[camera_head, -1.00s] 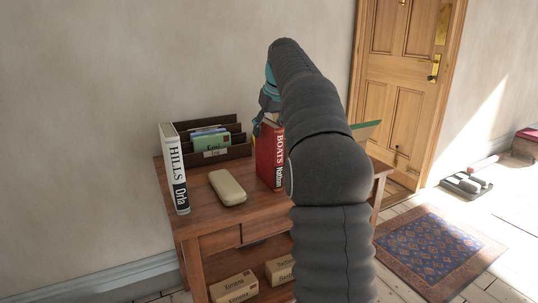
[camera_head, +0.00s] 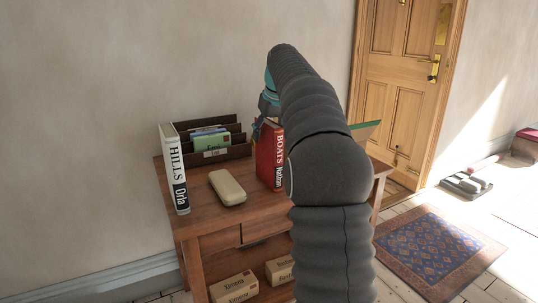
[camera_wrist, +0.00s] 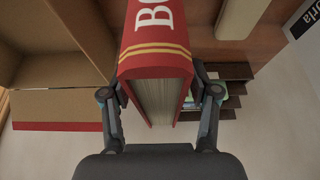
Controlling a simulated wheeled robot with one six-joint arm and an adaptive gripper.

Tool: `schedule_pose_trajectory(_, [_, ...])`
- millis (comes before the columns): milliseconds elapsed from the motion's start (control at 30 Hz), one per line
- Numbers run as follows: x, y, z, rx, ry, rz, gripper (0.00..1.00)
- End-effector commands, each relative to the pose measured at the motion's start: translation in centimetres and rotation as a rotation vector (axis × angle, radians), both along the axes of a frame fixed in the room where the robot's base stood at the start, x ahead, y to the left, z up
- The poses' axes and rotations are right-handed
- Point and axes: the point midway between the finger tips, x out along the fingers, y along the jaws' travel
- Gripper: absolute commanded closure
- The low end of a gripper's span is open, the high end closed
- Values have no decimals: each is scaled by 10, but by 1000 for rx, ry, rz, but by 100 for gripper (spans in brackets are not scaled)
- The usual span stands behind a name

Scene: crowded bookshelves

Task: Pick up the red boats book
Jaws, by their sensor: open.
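The red boats book (camera_head: 268,155) stands upright on the wooden table, its spine with white lettering facing the head camera. In the wrist view the book (camera_wrist: 157,58) lies between the two fingers of my gripper (camera_wrist: 160,105), its page edges showing. The gripper is open, with one finger on each side of the book; the right finger is close to the cover, and I cannot tell whether it touches. In the head view my gripper (camera_head: 268,105) is at the top of the book, largely hidden behind my arm.
A white hills book (camera_head: 174,168) stands at the table's left end. A beige case (camera_head: 227,187) lies on the table (camera_head: 205,222) left of the red book. A dark letter rack (camera_head: 236,148) stands behind. A green-edged item (camera_head: 366,130) shows right of my arm.

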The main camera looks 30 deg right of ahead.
Motion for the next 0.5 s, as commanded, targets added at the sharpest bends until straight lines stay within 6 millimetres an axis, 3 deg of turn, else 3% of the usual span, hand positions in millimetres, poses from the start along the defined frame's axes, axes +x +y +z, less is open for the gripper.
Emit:
schedule_pose_trajectory(167, [0,0,0,0,0,0,40])
schedule_pose_trajectory(267, [0,0,0,0,0,0,60])
schedule_pose_trajectory(400, [0,0,0,0,0,0,95])
schedule_pose_trajectory(433, [0,0,0,0,0,0,100])
schedule_pose_trajectory(500, [0,0,0,0,0,0,100])
